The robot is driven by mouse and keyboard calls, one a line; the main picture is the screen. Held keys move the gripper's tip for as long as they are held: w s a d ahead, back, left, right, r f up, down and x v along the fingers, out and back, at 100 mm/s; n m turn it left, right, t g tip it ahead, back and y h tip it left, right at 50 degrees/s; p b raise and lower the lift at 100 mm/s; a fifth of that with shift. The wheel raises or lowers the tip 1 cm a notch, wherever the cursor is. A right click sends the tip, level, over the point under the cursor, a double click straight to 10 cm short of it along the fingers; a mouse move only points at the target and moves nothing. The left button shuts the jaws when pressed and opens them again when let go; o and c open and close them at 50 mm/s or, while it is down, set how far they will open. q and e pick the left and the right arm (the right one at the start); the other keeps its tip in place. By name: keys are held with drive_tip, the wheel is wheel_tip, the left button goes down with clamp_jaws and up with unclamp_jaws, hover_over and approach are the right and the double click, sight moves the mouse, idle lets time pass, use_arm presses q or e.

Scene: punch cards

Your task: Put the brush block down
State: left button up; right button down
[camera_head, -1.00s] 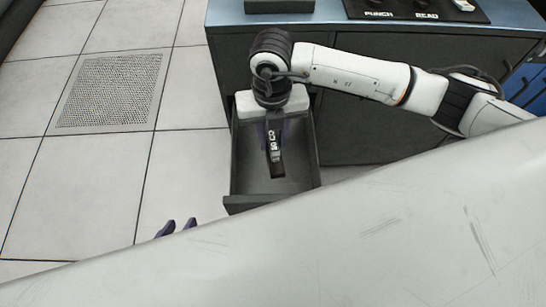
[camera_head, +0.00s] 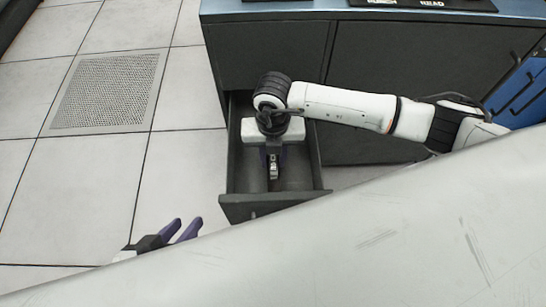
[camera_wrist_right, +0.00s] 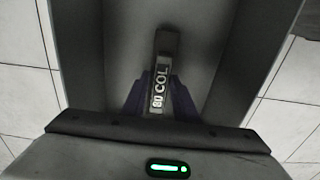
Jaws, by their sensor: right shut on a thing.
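The brush block (camera_wrist_right: 166,45) is a narrow dark bar with a white "80 COL" label. In the right wrist view it stands out between the purple fingers of my right gripper (camera_wrist_right: 160,98), which is shut on it. In the head view the block (camera_head: 273,173) and the right gripper (camera_head: 273,158) are inside the open dark drawer (camera_head: 262,205). I cannot tell whether the block touches the drawer floor. My left gripper (camera_head: 181,230) shows purple fingers spread apart, with nothing between them, at the lower left, outside the drawer.
The drawer's side walls stand close on both sides of my right gripper. A dark cabinet (camera_head: 380,60) with a blue-grey top rises behind it. A blue unit (camera_head: 520,90) stands at the right. The tiled floor (camera_head: 75,195) at the left is clear.

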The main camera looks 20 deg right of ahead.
sight(273, 158)
drive_tip(key=shift+f, duration=0.2)
drive_tip(key=c, duration=1.4)
unclamp_jaws()
drive_tip(key=shift+r, duration=0.15)
drive_tip(key=shift+r, duration=0.3)
use_arm(q)
drive_tip(key=a+r+p, duration=0.1)
drive_tip(key=s+a+r+n+t+p, duration=0.1)
drive_tip(key=p, duration=0.1)
drive_tip(key=shift+r+y, duration=0.15)
drive_tip(key=shift+y, duration=0.15)
use_arm(e)
wheel_tip(273, 158, up, 12)
drive_tip(key=shift+f, duration=0.2)
